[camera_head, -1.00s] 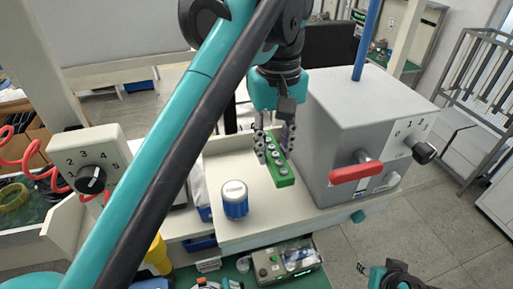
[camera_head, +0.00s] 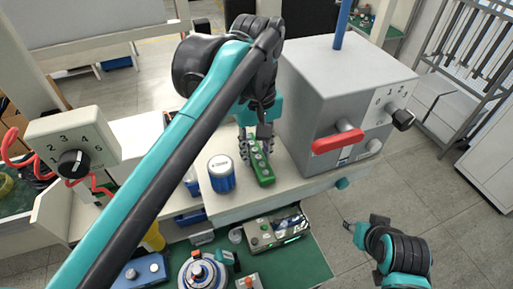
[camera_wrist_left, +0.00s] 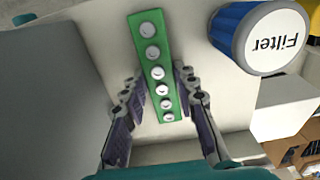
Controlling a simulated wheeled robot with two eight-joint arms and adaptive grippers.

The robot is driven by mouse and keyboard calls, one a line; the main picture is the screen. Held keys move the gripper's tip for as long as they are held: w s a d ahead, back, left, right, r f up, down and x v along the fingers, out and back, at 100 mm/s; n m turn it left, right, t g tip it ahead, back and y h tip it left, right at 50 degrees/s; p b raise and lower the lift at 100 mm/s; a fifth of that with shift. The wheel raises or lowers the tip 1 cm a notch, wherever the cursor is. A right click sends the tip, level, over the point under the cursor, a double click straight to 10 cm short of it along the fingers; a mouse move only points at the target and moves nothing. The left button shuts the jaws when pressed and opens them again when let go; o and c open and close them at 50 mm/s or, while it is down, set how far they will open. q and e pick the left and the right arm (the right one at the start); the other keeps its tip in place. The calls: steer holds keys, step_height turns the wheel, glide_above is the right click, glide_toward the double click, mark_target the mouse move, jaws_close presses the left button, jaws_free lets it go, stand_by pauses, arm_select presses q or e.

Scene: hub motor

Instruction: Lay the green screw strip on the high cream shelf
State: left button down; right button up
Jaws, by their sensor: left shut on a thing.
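The green screw strip (camera_head: 261,170) carries a row of several silver screws. It is at the cream shelf (camera_head: 290,186), between the blue filter can and the grey box. My left gripper (camera_head: 256,146) is shut on it, with one finger on each side of the strip. In the left wrist view the strip (camera_wrist_left: 150,55) points away from the fingers (camera_wrist_left: 155,95), above or on the shelf surface; I cannot tell if it touches. My right gripper (camera_head: 352,228) is at the lower right, away from the shelf, too small to read its jaws.
The blue filter can (camera_head: 221,174) stands left of the strip and also shows in the left wrist view (camera_wrist_left: 260,37). A grey box (camera_head: 345,95) with a red handle (camera_head: 338,142) stands to the right. Below is a green work mat (camera_head: 311,259) with devices.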

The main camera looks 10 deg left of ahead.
mark_target(257, 153)
arm_select(q)
steer(key=c, duration=1.2)
jaws_free()
steer(key=shift+f, duration=0.15)
step_height(257, 153, up, 12)
steer(key=shift+r+b, duration=0.2)
steer(key=shift+b, duration=0.5)
